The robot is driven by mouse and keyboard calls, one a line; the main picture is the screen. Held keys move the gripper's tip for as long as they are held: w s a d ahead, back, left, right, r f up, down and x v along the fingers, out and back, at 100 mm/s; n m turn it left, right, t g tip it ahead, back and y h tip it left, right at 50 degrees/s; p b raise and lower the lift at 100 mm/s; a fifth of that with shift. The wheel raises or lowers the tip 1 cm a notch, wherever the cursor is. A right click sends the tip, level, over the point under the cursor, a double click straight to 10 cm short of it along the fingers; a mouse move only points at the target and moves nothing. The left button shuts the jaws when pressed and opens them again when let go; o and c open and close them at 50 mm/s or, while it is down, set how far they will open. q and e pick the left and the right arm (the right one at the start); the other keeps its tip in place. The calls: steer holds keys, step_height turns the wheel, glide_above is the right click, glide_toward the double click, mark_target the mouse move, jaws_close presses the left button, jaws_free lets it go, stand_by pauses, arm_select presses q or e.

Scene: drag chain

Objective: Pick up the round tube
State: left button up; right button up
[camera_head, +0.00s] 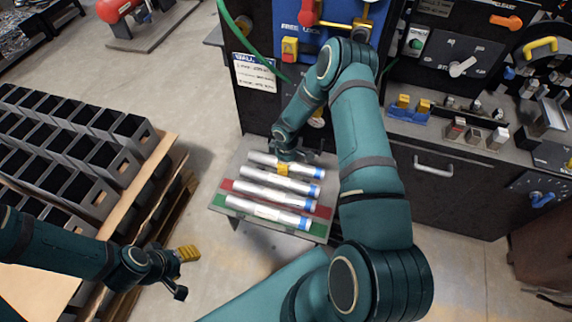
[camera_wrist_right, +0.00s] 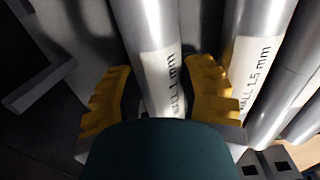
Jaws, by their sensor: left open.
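Several silver round tubes with white labels and blue bands lie side by side on a small stand (camera_head: 219,199) in the head view. The tube farthest back (camera_head: 306,171) is under my right gripper (camera_head: 288,165). In the right wrist view, my right gripper (camera_wrist_right: 160,95) has its yellow fingers apart, one on each side of a tube marked "WALL 1 mm" (camera_wrist_right: 155,50). A neighbouring tube marked "WALL 1.5 mm" (camera_wrist_right: 262,60) lies just beyond the right finger. My left gripper (camera_head: 184,273) is open and empty, over the floor left of the stand.
A black machine cabinet (camera_head: 440,200) with switches and handles stands behind and right of the stand. A green hose (camera_head: 240,38) hangs at its left. A pallet with several dark square tubes (camera_head: 100,195) is at left. Floor between pallet and stand is clear.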

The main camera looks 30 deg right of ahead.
jaws_close()
steer(key=shift+r, duration=0.1)
